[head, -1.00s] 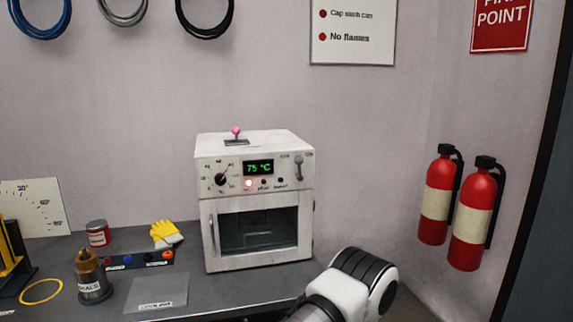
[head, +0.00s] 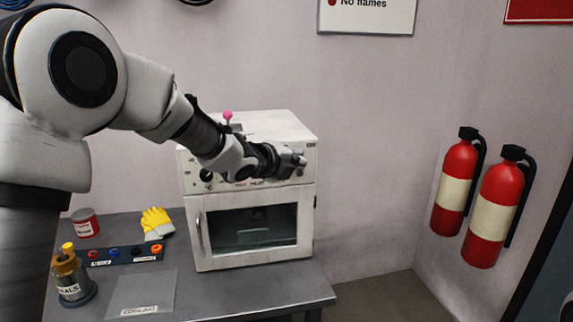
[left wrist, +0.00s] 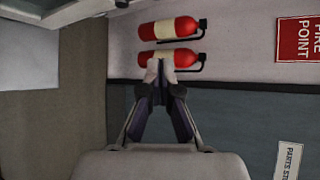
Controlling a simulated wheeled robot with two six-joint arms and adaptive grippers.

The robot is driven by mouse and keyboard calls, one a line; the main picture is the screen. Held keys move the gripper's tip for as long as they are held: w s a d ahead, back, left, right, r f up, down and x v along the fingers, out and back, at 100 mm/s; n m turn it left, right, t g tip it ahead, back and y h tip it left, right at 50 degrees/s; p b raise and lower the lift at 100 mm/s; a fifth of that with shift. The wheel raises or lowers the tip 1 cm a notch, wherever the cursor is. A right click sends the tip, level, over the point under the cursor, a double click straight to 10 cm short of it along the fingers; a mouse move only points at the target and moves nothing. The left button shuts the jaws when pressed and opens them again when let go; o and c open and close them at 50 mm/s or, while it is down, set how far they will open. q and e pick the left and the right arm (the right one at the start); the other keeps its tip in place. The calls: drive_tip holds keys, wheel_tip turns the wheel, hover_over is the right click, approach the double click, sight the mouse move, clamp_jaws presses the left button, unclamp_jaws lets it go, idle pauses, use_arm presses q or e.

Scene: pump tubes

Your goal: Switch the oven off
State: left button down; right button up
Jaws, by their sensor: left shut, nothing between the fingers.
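The white oven (head: 300,130) stands on the grey bench against the wall, its windowed door (head: 250,228) closed. A pink-tipped toggle (head: 228,116) stands up on its top. A black dial (head: 206,176) shows at the left of its front panel. My left gripper (head: 300,162) is shut and empty, in front of the right part of that panel. The gripper and forearm hide the display and the panel's lever; I cannot tell whether the gripper touches anything. Its closed fingers (left wrist: 160,68) also show in the left wrist view. My right gripper is out of view.
Two red extinguishers (head: 455,188) hang on the wall at the right. Left of the oven lie yellow gloves (head: 157,222), a socket strip (head: 125,254), a red can (head: 86,223) and a brass-topped bottle (head: 72,280). The bench's front right corner is clear.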

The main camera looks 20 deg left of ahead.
use_arm(q)
drive_tip(key=w+a+f+p, duration=0.1)
drive_tip(key=w+f+p, duration=0.1)
drive_tip(key=w+p, duration=0.4)
drive_tip(key=w, duration=0.3)
drive_tip(key=shift+w+a+f, duration=0.15)
drive_tip(key=shift+w+f, duration=0.15)
drive_tip(key=shift+f, duration=0.1)
